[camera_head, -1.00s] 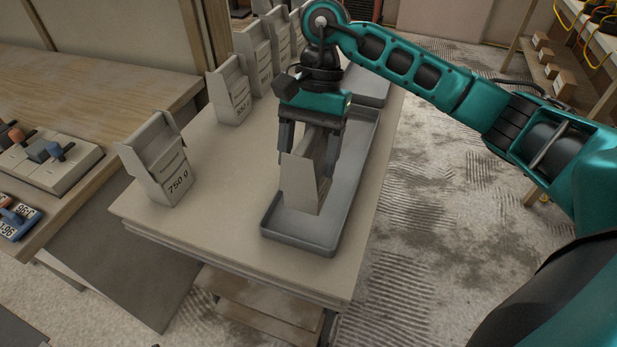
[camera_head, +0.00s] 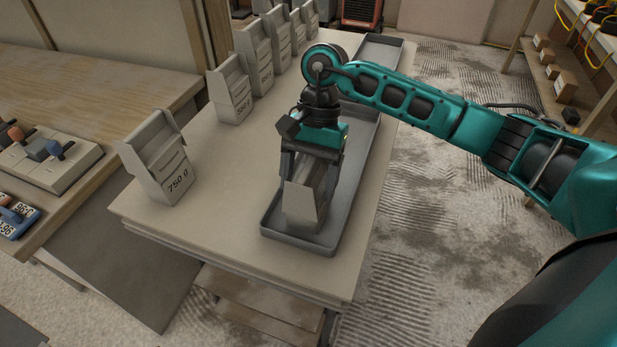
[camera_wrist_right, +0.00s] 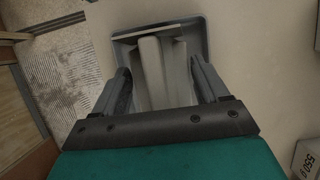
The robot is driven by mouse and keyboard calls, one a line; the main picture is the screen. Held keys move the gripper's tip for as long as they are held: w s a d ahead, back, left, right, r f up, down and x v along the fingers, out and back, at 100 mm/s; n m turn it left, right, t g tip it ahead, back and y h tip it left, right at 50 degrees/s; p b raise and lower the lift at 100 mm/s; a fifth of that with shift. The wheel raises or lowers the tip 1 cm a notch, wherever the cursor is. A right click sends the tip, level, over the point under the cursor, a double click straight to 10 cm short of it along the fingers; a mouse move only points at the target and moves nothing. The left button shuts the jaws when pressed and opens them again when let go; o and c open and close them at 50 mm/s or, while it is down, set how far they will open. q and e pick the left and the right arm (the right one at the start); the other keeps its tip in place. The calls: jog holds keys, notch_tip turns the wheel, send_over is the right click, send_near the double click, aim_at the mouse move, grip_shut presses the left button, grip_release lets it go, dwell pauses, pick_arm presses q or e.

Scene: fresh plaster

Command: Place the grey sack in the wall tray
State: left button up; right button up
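The grey sack (camera_head: 302,205) is upright between the fingers of my right gripper (camera_head: 312,172). It is inside the near end of a long grey tray (camera_head: 330,243) on the table, at or close to the tray floor. In the right wrist view the sack (camera_wrist_right: 152,72) stands between the two fingers (camera_wrist_right: 160,72), with the tray rim (camera_wrist_right: 203,35) around its far end. The gripper appears closed on the sack's sides. The sack's label is not visible. My left gripper is out of view.
A 750 g bag (camera_head: 165,170) stands left on the table. A 550 g bag (camera_head: 232,92) and several similar bags stand in a row behind. A second grey tray (camera_head: 383,47) lies at the far end. Workbench is left, open floor right.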

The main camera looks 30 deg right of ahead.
jog(key=o, duration=0.4)
jog(key=shift+c, duration=0.2)
jog(key=shift+r, duration=0.2)
jog(key=shift+w+r, duration=0.1)
jog(key=shift+r, duration=0.1)
jog(key=v, duration=1)
jog(key=shift+d+r, duration=0.15)
jog(key=shift+r, duration=0.2)
jog(key=shift+w+d+r, duration=0.1)
jog(key=shift+w+r, duration=0.05)
jog(key=shift+r, duration=0.25)
